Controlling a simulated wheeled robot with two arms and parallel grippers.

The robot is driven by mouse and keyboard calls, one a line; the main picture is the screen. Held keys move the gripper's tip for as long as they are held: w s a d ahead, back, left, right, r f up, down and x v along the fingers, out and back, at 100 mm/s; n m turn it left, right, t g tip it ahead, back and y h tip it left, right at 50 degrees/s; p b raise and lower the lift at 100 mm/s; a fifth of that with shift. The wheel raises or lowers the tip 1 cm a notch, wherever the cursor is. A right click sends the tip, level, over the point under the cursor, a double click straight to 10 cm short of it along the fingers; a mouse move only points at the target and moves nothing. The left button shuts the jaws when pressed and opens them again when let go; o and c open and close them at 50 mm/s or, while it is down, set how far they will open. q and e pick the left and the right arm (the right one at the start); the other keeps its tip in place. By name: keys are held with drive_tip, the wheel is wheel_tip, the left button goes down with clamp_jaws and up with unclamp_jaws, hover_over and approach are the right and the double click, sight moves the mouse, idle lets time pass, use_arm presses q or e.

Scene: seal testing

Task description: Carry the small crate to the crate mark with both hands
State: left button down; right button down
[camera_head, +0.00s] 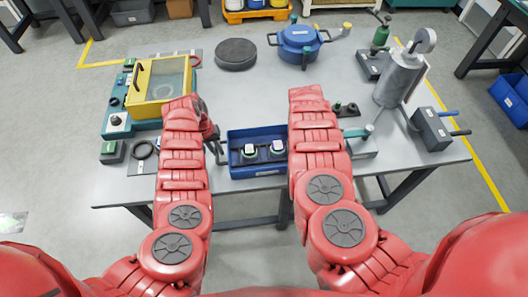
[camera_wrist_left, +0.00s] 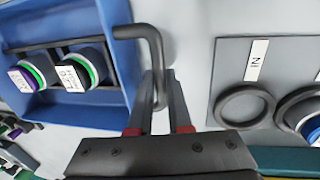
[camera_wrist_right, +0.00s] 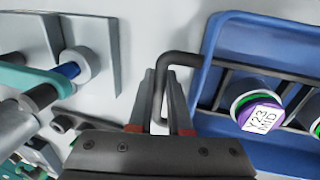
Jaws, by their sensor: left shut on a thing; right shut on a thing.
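The small blue crate (camera_head: 258,171) is near the front edge of the grey table, between my two arms. I cannot tell whether the crate touches the table. I cannot make out a crate mark.
A yellow-framed box (camera_head: 160,85) stands at the left, and a grey plate with rings (camera_wrist_left: 230,75) lies left of the crate. A black disc (camera_head: 236,54), a blue pot (camera_head: 299,42) and a grey cylinder (camera_head: 399,78) stand farther back. The table middle (camera_head: 245,100) is clear.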

use_arm(q)
drive_tip(key=shift+r, duration=0.1)
idle(0.6)
